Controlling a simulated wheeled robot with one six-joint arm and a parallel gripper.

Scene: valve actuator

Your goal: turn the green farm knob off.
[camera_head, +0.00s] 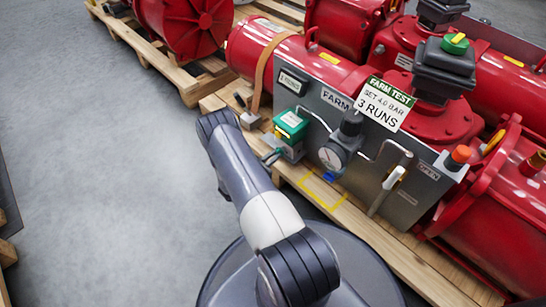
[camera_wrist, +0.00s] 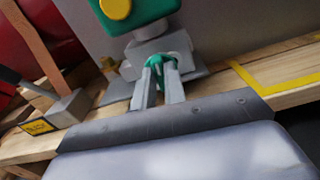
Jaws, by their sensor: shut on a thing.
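The green farm knob (camera_wrist: 158,64) shows in the wrist view, low on the front of a grey fitting under a green housing with a yellow button. My gripper (camera_wrist: 159,78) is shut on the knob, one grey finger on each side. The fingers cover part of the knob, so its exact angle is hard to read. In the head view my gripper (camera_head: 270,156) reaches the fitting just below the green-topped unit (camera_head: 290,127) on the grey panel. The knob is mostly hidden there.
The grey panel (camera_head: 308,100) carries a pressure gauge (camera_head: 333,155), a white-handled lever (camera_head: 393,178) and an orange-topped button (camera_head: 459,155). A block with a yellow label (camera_wrist: 42,126) sits left of the knob. Red actuators stand behind on a wooden pallet (camera_head: 405,255). Floor at left is clear.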

